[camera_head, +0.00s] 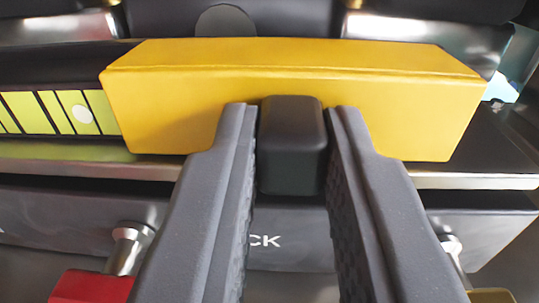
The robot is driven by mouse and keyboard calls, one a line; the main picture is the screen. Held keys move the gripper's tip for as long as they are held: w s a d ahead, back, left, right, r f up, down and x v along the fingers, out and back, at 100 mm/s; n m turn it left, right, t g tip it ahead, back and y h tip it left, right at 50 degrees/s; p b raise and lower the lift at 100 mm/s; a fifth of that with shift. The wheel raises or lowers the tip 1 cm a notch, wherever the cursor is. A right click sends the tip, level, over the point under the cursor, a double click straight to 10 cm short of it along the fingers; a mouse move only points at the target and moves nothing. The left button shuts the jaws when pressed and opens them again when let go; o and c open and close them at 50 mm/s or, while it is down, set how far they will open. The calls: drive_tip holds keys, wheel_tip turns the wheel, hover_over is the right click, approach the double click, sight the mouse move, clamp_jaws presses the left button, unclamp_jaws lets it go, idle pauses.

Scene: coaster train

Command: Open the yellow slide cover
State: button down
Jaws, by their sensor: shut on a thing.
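The yellow slide cover (410,100) is a long block lying across the upper middle of the view. A dark handle block (291,145) sticks out from the middle of its front face. My gripper (291,125) reaches up from the bottom of the view, with one finger on each side of the handle. It is shut on the handle, with the fingertips close to the cover's front face. What lies behind the cover is hidden.
Below run a metal ledge (90,165) and a dark panel with partly hidden lettering. A red block (92,287) on a metal stem stands at lower left, and another stem (452,247) at lower right.

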drive_tip(key=shift+d+r, duration=0.1)
drive_tip(key=c, duration=1.3)
unclamp_jaws()
drive_tip(key=shift+s, duration=0.15)
drive_tip(key=s+b, duration=0.3)
drive_tip(key=s, duration=1)
drive_tip(key=shift+s+b, duration=0.25)
drive_tip(key=shift+b, duration=0.15)
drive_tip(key=s+a+g+b, duration=0.1)
drive_tip(key=s+a, duration=0.3)
drive_tip(key=s, duration=0.1)
drive_tip(key=s+a+f+b, duration=0.1)
drive_tip(key=s+a+b, duration=0.1)
drive_tip(key=s+a, duration=0.2)
drive_tip(key=s+a+f+g+b, duration=0.1)
drive_tip(key=s+a, duration=0.4)
drive_tip(key=shift+s+a+g, duration=0.15)
drive_tip(key=shift+s+g, duration=0.15)
drive_tip(key=shift+s, duration=0.05)
